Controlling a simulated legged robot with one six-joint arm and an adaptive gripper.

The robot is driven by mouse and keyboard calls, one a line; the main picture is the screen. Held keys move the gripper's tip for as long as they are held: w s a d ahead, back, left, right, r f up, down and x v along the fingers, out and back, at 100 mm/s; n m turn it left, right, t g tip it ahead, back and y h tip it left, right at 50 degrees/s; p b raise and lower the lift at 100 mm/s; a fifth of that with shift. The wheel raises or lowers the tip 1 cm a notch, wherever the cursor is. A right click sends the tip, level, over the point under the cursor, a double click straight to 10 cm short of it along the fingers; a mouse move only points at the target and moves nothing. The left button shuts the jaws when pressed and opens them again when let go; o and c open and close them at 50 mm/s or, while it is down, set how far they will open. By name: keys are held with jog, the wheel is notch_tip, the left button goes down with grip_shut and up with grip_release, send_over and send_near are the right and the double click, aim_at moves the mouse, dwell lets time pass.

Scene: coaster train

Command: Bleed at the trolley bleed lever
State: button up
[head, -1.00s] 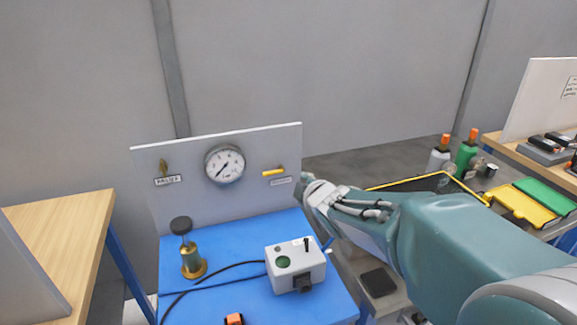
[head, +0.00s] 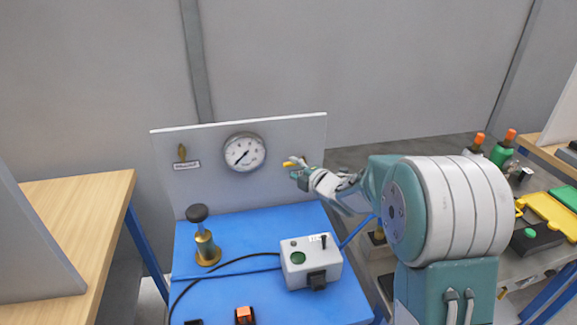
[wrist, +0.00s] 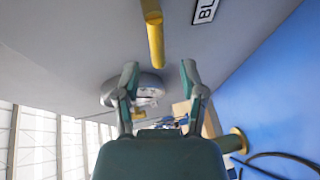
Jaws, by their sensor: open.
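The yellow bleed lever (head: 290,164) sticks out at the right side of the grey panel (head: 210,140). In the wrist view the lever (wrist: 155,40) hangs just beyond my fingertips, roughly midway between them, with part of its label (wrist: 205,10) beside it. My gripper (head: 298,172) is at the panel, right by the lever, and covers part of it and its label in the head view. In the wrist view my gripper (wrist: 159,72) has its two fingers spread, with nothing held between them. I cannot tell whether a finger touches the lever.
A round gauge (head: 245,152) and a brass valve (head: 182,151) are on the panel to the left. On the blue trolley top (head: 230,225) stand a brass cylinder with black knob (head: 204,240) and a white switch box (head: 311,262). A wooden bench (head: 80,215) is at left.

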aim_at(290, 163)
jog(key=shift+w+a+f, duration=0.1)
jog(key=shift+w, duration=0.4)
jog(key=shift+w+a+f, duration=0.1)
jog(key=shift+w, duration=0.4)
jog(key=shift+w+a, duration=0.2)
jog(key=shift+w, duration=0.1)
jog(key=shift+a, duration=0.45)
grip_shut()
jog(key=shift+f, duration=0.1)
jog(key=shift+d, duration=0.2)
